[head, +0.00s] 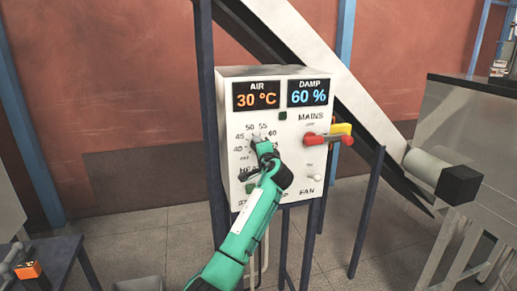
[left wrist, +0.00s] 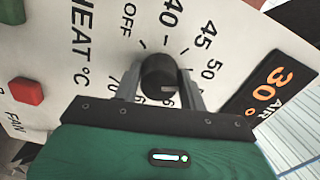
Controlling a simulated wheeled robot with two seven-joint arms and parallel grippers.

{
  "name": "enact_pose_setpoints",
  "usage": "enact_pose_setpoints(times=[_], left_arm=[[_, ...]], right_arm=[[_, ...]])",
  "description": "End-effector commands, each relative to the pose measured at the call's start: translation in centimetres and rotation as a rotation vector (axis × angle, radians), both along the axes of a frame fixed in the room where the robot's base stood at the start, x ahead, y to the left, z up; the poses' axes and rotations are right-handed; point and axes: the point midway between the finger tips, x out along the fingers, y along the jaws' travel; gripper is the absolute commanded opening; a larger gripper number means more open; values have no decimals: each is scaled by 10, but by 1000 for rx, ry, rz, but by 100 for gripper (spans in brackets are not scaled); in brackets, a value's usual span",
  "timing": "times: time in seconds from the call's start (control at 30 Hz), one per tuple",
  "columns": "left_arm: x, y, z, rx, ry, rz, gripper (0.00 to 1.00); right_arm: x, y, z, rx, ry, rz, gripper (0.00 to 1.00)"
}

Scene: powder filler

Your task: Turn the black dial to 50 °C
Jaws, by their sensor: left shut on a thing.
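The black dial (left wrist: 158,75) sits on the white control panel (head: 290,180), under the AIR display, inside a printed ring with OFF, 40, 45, 50 and higher marks. My left gripper (head: 262,146) reaches it from below in the head view and hides most of it. In the left wrist view, the fingers of my left gripper (left wrist: 163,88) are on both sides of the dial and shut on it. A small pale mark shows on the dial, but I cannot tell which number it points to. The AIR display (head: 256,96) reads 30 °C. My right gripper is not in view.
The DAMP display (head: 307,92) reads 60 %. A red and yellow MAINS handle (head: 328,136) sticks out right of the dial. A FAN switch (head: 317,177) is below it. A red button (left wrist: 27,92) shows in the left wrist view. A slanted chute (head: 310,55) runs behind the panel.

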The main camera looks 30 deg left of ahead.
Motion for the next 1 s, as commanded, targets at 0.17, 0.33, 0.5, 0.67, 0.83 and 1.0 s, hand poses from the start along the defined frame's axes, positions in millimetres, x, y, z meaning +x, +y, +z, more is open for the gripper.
enact_pose_setpoints(times=[0.17, 0.33, 0.5, 0.67, 0.83, 1.0], left_arm=[[0, -1, 0, 0, 0, -2, 19], [0, -1, 0, -1, -1, -1, 64], [0, 0, 0, -1, -1, -1, 64], [-1, -2, -1, -1, -2, -1, 64], [-11, -15, -3, -2, -4, -2, 64], [-32, -40, -5, -4, -5, -3, 64]], right_arm=[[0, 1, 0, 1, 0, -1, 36], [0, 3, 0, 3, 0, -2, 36], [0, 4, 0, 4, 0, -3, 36], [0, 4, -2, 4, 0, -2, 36], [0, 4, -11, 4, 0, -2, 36], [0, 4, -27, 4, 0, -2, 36]])
